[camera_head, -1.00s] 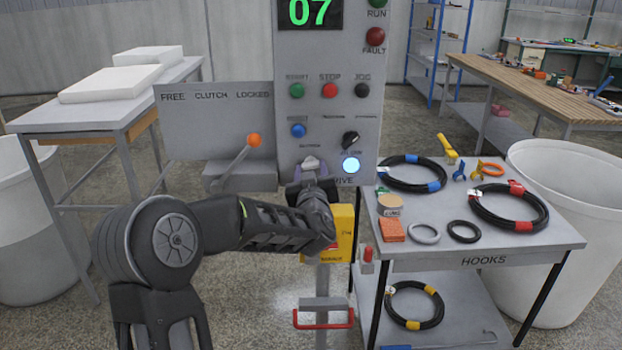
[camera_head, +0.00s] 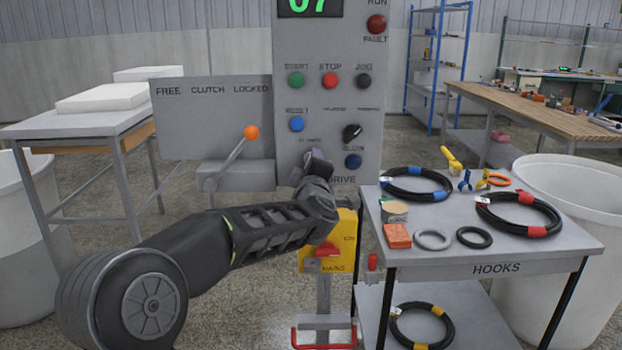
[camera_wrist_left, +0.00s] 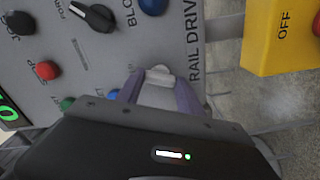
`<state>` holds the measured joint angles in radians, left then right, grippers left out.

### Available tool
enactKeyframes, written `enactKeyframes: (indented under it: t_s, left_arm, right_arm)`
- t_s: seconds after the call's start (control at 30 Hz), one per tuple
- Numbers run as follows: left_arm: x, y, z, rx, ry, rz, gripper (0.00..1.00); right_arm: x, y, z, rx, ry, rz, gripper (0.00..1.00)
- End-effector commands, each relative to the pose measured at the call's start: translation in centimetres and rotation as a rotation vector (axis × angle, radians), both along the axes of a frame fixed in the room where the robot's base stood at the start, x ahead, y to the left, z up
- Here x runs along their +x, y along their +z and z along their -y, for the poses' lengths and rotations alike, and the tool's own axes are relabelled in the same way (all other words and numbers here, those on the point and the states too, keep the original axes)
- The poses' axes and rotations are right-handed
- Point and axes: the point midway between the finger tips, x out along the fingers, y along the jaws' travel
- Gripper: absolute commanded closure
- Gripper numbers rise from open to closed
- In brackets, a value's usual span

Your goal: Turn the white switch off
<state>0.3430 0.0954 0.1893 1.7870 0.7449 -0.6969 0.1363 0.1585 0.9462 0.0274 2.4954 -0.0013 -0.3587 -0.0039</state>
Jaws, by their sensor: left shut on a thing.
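The white switch (camera_wrist_left: 158,74) is on the grey control panel (camera_head: 286,60), beside the "RAIL DRIVE" lettering. In the left wrist view it sits between the two purple-grey fingers of my left gripper (camera_wrist_left: 160,94), which is shut on it. In the head view my left gripper (camera_head: 315,166) reaches the lower part of the panel and hides the switch. The round indicator lamp (camera_head: 353,161) to the right of the gripper is dark blue and unlit. My right gripper is not in view.
A clutch lever with an orange knob (camera_head: 251,132) stands left of my gripper. A yellow box with a red part (camera_head: 328,251) is just below my wrist. A hooks table (camera_head: 400,260) with hoses and rings stands to the right.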

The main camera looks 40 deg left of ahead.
Motion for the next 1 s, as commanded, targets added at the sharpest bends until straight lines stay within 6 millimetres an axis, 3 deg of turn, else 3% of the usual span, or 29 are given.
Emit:
enactKeyframes:
  t_s: [0.1,0.4,1.0]
  left_arm:
    - [0.0,-0.5,0.0,-0.087,0.000,0.067,0.97]
    - [0.0,-0.3,0.0,-0.261,-0.001,0.197,0.97]
    - [0.0,-0.1,0.0,-0.344,0.001,0.259,0.97]
  right_arm:
    - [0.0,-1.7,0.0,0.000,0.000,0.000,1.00]
    - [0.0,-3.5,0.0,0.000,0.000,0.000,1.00]
    - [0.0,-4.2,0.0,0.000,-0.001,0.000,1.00]
